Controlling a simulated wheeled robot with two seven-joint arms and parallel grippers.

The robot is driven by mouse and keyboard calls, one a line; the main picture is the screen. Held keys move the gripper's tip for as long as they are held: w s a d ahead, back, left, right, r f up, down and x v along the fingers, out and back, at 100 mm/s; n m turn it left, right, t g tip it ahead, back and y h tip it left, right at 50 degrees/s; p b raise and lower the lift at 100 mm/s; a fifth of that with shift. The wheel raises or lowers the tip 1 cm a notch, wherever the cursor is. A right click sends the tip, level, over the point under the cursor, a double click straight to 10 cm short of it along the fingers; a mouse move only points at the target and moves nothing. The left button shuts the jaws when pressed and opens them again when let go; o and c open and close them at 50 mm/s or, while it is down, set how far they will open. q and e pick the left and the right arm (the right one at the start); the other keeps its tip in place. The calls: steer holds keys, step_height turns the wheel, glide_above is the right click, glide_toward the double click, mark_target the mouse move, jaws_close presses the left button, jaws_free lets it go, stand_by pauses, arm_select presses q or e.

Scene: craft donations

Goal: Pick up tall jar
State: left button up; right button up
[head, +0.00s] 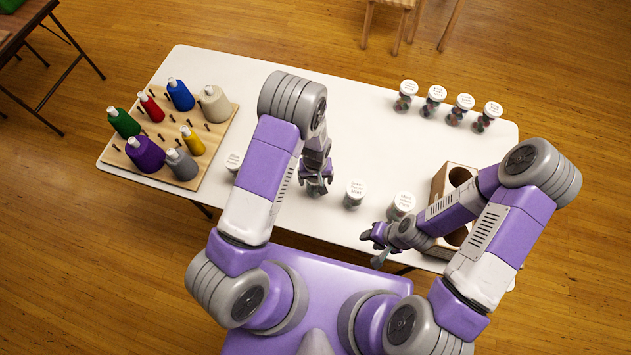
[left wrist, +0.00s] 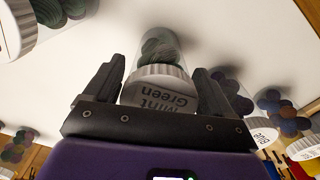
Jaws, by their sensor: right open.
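A clear jar (left wrist: 163,50) with a white lid marked "Mint Green" stands between the two fingers of my left gripper (left wrist: 158,85) in the left wrist view. The fingers lie close beside the lid; whether they press on the jar is not clear. In the head view my left gripper (head: 316,186) is over the table's front part and largely hides this jar. More white-lidded jars stand in the same row: one to its left (head: 234,161), one to its right (head: 355,192), and one further right (head: 402,203). My right gripper (head: 377,244) is open and empty by the front edge.
A wooden box (head: 438,187) with round holes stands at the right, partly behind my right arm. Several jars (head: 436,98) line the back right. A pegboard (head: 218,137) with thread cones is at the left. The white table's (head: 365,115) middle is clear.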

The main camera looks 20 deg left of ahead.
arm_select(q)
steer(key=c, duration=0.7)
steer(key=shift+r, duration=0.1)
steer(key=shift+c, duration=0.2)
